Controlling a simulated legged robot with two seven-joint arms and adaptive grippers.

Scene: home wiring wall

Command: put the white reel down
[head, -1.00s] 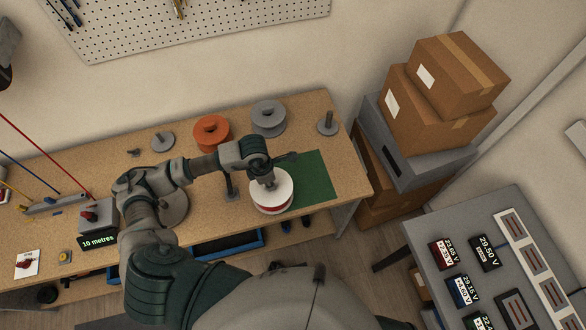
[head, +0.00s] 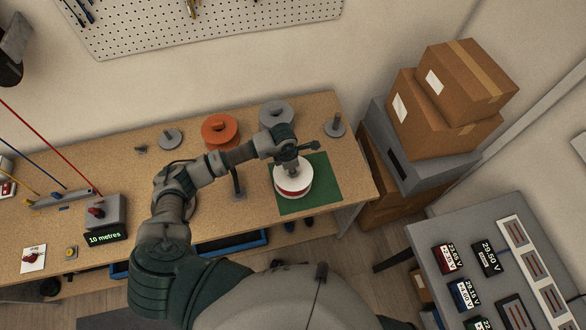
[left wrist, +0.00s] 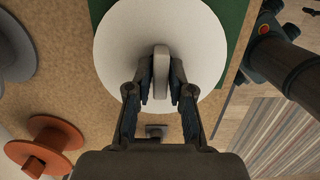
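The white reel (head: 293,184), with a red winding under its top flange, is over the left part of the green mat (head: 325,188) on the bench. Whether it touches the mat cannot be told. My left gripper (head: 293,168) is above it, pointing down. In the left wrist view, the gripper's fingers (left wrist: 161,92) are shut on the grey upright handle (left wrist: 161,70) in the middle of the reel's white top (left wrist: 118,50). The green mat (left wrist: 232,25) shows past the reel's edge. My right gripper is not in view.
An orange reel (head: 219,132) and a grey reel (head: 276,114) stand behind on the bench (head: 130,195). A grey post on a round base (head: 335,128) is at the back right. A grey stand (head: 238,187) is left of the mat. Cardboard boxes (head: 458,82) are beyond the bench's right end.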

